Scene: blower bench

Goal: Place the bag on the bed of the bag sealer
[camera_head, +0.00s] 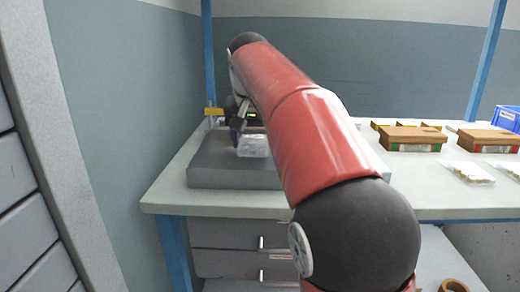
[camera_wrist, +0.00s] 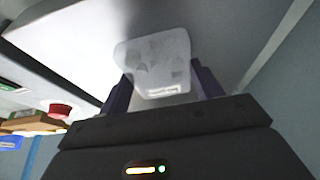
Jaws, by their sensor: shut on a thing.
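The bag (camera_head: 254,147) is small, clear and whitish. In the head view it is at the top of the grey bed (camera_head: 225,176) of the bag sealer; I cannot tell whether it touches the bed. My gripper (camera_head: 238,138) is shut on the bag, partly hidden behind my red arm. My arm covers part of the bed's right side.
Brown boxes (camera_head: 412,134) stand on the white bench (camera_head: 425,185) to the right, with clear bags (camera_head: 468,173) in front of them. A blue bin (camera_head: 507,118) is at the far right. A yellow piece (camera_head: 214,111) stands behind the bed, near the left wall.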

